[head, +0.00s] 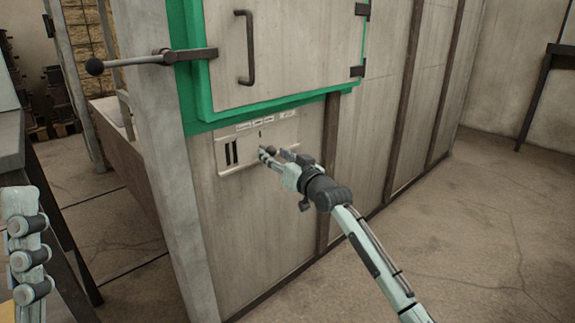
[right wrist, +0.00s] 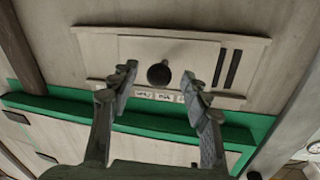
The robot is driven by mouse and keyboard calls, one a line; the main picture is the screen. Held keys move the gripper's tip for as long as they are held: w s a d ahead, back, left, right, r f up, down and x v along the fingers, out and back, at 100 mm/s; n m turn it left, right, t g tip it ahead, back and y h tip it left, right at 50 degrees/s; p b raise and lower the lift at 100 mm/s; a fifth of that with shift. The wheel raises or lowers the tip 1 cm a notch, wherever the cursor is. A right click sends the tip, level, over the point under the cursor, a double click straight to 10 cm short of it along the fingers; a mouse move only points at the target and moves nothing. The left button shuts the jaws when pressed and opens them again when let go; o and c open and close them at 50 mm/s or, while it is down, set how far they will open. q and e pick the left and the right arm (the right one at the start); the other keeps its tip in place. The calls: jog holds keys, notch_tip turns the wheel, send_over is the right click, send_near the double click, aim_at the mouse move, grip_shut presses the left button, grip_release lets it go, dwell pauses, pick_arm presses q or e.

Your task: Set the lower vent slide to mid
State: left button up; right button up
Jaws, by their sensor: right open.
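The lower vent slide (head: 255,165) is a pale plate on the wall below the green-framed door, with a dark round knob (head: 271,150). Two dark slots (head: 231,152) show uncovered at its left end. In the right wrist view, which is upside down, the slots (right wrist: 228,68) lie to the right of the knob (right wrist: 159,74). Small label plates (head: 266,119) sit above the slide; their text is too small to read. My right gripper (head: 277,154) is open, with its fingers on either side of the knob; contact cannot be told. My left gripper is out of view.
The door (head: 285,50) above is closed, with a dark handle (head: 246,48) and a lever (head: 150,60) reaching out left. A dark table (head: 15,165) stands at the left edge. The floor (head: 450,240) at right is clear.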

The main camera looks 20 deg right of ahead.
jog(key=s+d, duration=0.1)
jog(key=s, duration=0.8)
jog(key=shift+s+d, duration=0.15)
jog(key=shift+d, duration=0.05)
